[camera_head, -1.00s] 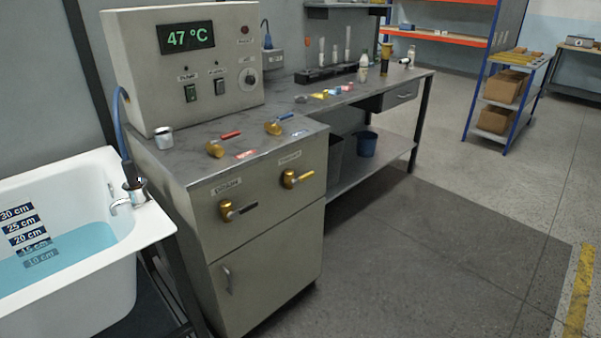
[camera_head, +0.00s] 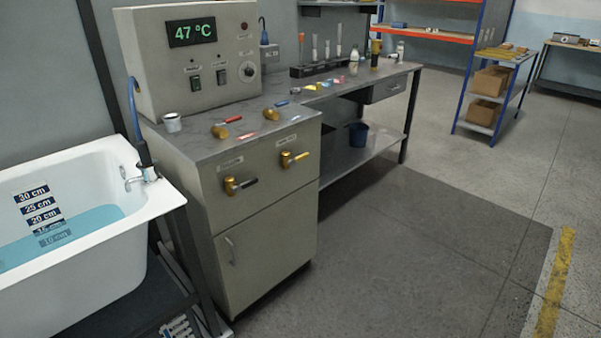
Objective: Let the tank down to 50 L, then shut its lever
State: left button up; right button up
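A white bathtub (camera_head: 110,272) stands at the left with blue water (camera_head: 95,222) in it. Its wall scale (camera_head: 40,216) is marked in cm; the water edge lies near the 15 to 20 cm marks. No tank marked in litres can be made out. A brass lever with a black handle (camera_head: 244,184) and one with a yellow handle (camera_head: 298,157) are on the cabinet front, both handles pointing right. Their labels are too small to read surely. Levers with a red handle (camera_head: 229,121) and a blue handle (camera_head: 282,103) sit on top. Neither gripper shows.
A control box (camera_head: 190,55) reads 47 °C above the grey cabinet (camera_head: 262,235). The floor at front right is clear.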

aim_at(302, 157)
jog(key=u, duration=0.6)
jog(key=i, duration=1.25)
jog(key=u, duration=0.15)
